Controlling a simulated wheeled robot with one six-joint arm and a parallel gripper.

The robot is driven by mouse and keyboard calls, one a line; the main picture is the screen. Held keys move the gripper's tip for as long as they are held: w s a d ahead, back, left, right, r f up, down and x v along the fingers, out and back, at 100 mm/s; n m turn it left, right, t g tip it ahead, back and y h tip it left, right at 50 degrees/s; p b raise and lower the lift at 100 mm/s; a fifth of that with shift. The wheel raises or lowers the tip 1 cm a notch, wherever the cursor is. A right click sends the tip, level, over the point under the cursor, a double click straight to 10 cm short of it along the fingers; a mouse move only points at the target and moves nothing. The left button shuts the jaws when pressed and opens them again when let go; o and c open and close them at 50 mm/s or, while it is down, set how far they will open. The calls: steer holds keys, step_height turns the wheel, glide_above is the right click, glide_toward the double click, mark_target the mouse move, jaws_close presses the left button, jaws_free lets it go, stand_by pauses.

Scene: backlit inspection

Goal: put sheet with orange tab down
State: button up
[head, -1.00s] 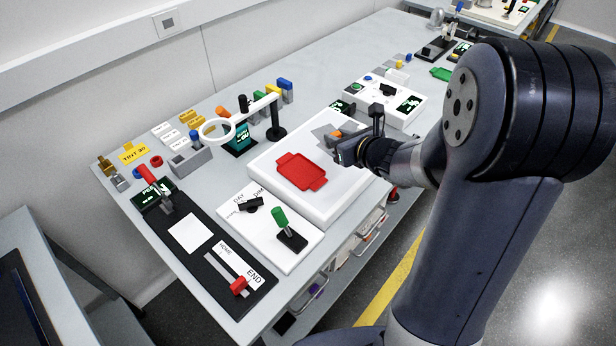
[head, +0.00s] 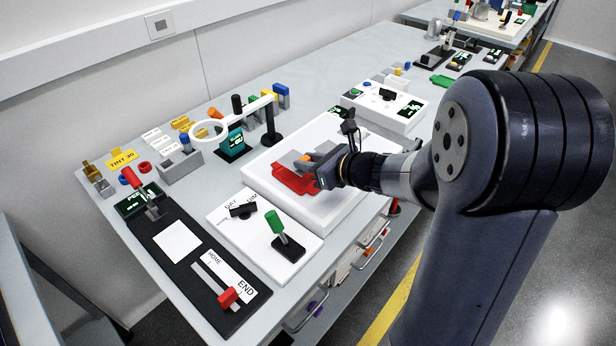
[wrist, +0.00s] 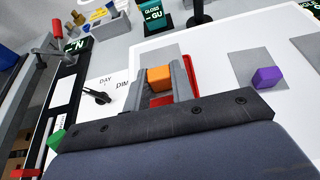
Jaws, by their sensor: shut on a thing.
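My gripper (head: 312,164) is shut on the orange tab (head: 303,159), above the red tray (head: 285,181) on the white panel (head: 322,210). In the wrist view the orange tab (wrist: 159,77) sits between the two grey fingers of my gripper (wrist: 158,82). Red parts of the tray (wrist: 191,68) show beside and between the fingers. My gripper hides much of the tray. The sheet under the tab is hard to make out against the grey fingers, and I cannot tell whether it touches the tray.
A purple tab (wrist: 266,78) stands on a grey sheet (wrist: 242,67) to the right on the panel. A green-handled lever (head: 277,226) stands in front of the panel. A white ring on a stand (head: 209,132) rises behind it.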

mark_target(310, 183)
steer(key=shift+f+b, duration=0.35)
steer(key=shift+f, duration=1.65)
steer(key=shift+f, duration=0.15)
steer(key=o, duration=1)
steer(key=shift+r, duration=0.2)
steer(key=v, duration=1.2)
